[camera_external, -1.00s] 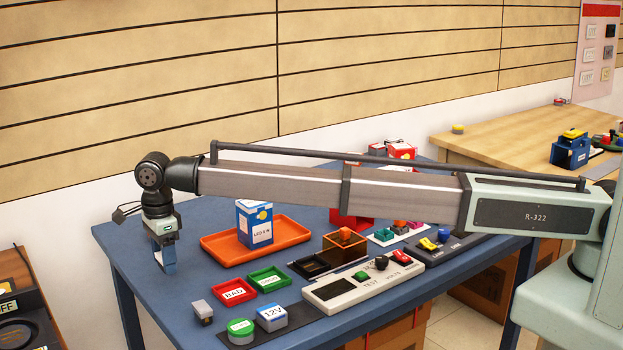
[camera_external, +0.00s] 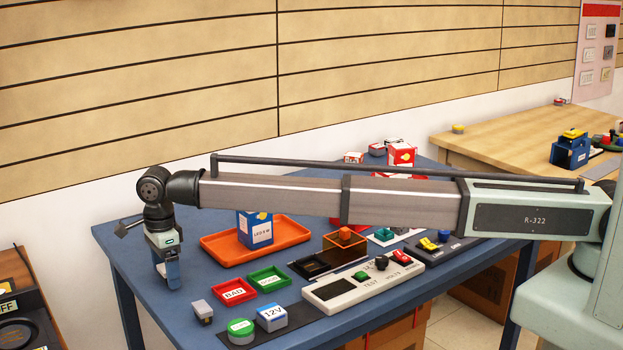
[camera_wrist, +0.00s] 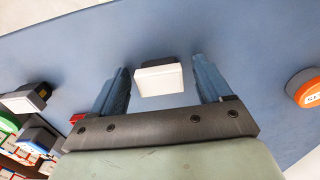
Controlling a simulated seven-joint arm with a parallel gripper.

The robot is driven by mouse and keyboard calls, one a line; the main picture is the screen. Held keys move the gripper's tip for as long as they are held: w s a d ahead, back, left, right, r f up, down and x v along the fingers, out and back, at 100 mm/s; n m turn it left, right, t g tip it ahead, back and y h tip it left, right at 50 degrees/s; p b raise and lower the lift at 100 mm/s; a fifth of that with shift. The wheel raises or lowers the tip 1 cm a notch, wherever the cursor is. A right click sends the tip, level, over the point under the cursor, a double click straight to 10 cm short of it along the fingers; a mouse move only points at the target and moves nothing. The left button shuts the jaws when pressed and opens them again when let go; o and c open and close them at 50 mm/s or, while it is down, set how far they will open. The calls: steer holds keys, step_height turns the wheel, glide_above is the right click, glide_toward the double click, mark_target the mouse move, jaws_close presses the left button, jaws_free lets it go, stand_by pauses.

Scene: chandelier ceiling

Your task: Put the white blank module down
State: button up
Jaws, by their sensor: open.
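The white blank module (camera_wrist: 160,81) shows in the wrist view as a small block with a plain white face and dark sides. It lies between the two fingers of my gripper (camera_wrist: 161,72), with a visible gap on each side. The fingers are apart and do not grip it. It appears to rest on the blue table (camera_wrist: 75,55).
A grey block (camera_external: 203,310), red tray (camera_external: 251,297), green tray (camera_external: 287,285) and orange tray (camera_external: 215,260) are to the gripper's right. Green (camera_external: 240,326) and blue (camera_external: 271,316) modules lie in front. The wrist view shows an orange round thing (camera_wrist: 304,88) at right.

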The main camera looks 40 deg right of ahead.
step_height(320, 180, up, 12)
steer(key=shift+r, duration=0.2)
stand_by(0.5)
